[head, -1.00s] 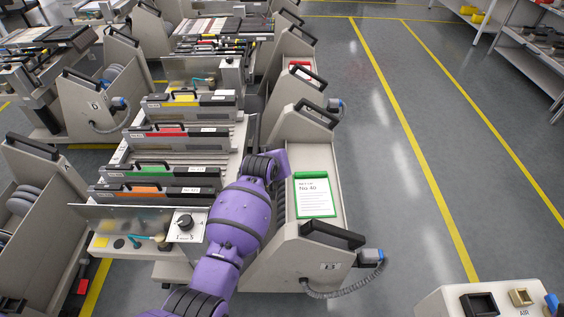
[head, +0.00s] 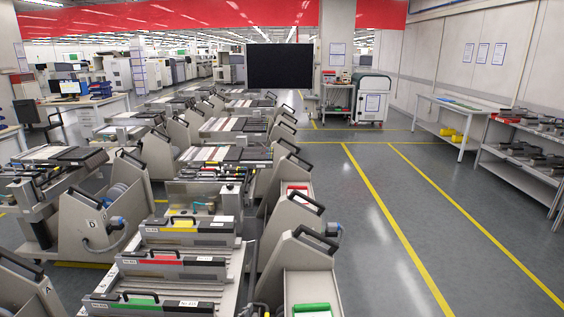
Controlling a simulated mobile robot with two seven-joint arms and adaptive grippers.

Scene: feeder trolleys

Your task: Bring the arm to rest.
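No arm and no gripper of mine shows in the head view now. The nearest feeder trolley carries several feeders with coloured labels: a yellow-labelled feeder (head: 186,225), a red-labelled feeder (head: 172,262) and a green-labelled feeder (head: 150,302), the last cut by the lower edge. Beside them is the trolley's beige side housing (head: 305,252) with black handles.
Another trolley (head: 92,225) is at the left. A grey floor aisle (head: 375,240) with yellow lines is clear. Shelves (head: 520,165) stand at the right, and a black screen (head: 280,66) hangs ahead.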

